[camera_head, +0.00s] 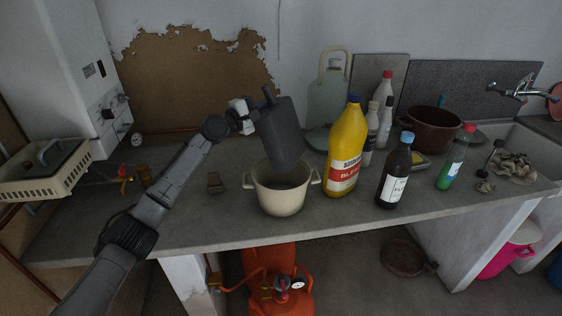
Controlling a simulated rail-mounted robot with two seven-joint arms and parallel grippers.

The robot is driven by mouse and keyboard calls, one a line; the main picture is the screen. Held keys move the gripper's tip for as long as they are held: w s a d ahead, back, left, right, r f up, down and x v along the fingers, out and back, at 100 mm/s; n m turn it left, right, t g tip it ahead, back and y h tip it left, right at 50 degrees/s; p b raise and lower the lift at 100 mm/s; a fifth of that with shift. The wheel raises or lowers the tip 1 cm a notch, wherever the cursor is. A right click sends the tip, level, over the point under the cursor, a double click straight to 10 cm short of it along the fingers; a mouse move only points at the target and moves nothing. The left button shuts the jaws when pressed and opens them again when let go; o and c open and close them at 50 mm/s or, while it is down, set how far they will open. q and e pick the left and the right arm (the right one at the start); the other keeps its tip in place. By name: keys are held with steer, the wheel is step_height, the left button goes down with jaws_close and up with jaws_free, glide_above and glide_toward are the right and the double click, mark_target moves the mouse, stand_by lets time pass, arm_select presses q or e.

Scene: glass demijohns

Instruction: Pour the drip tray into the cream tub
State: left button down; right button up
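The drip tray (279,132) is a dark grey flat piece. It is held steeply tilted, with its lower end down at the mouth of the cream tub. The cream tub (282,200) is a round two-handled pot standing upright near the counter's front edge. Its inside looks dark, and I cannot tell how much is in it. My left gripper (249,117) is shut on the tray's upper left edge, above and slightly left of the tub; its fingertips are partly hidden. No stream of liquid shows. My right gripper is out of view.
A yellow bleach bottle (345,150) stands close to the tub's right, with a dark blue-capped bottle (394,175) beyond it. A glass demijohn (326,105) and white bottles stand behind. The counter (190,225) in front-left is clear.

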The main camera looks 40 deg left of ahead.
mark_target(281, 105)
arm_select(q)
steer(key=shift+d+r+m+p, duration=0.25)
steer(key=shift+d+m+p, duration=0.1)
steer(key=shift+p, duration=0.25)
steer(key=d+p, duration=0.1)
steer(key=p, duration=0.1)
steer(key=w+d+r+m+g+p, duration=0.1)
steer(key=d+p, duration=0.1)
steer(key=p, duration=0.1)
steer(key=d+m+p, duration=0.1)
steer(key=p, duration=0.1)
steer(key=shift+w+d+r+m+g, duration=0.2)
steer(key=shift+d+r+m+g, duration=0.1)
steer(key=shift+d+r, duration=0.1)
steer(key=w+d+f+m+g+y+p, duration=0.2)
steer(key=d+m+p, duration=0.2)
steer(key=d+p, duration=0.4)
steer(key=w+d+f+m+g+y+p, duration=0.1)
steer(key=w+d+m+g+y+p, duration=0.2)
steer(key=d+p, duration=0.5)
steer(key=w+d+f+m+y+p, duration=0.2)
steer(key=d+m+p, duration=0.35)
steer(key=d, duration=0.55)
step_height(281, 105, down, 13)
steer(key=d+b, duration=0.1)
steer(key=b, duration=1.3)
steer(key=shift+d+f+g+y, duration=0.15)
steer(key=shift+d+g+y, duration=0.15)
steer(key=shift+y, duration=0.1)
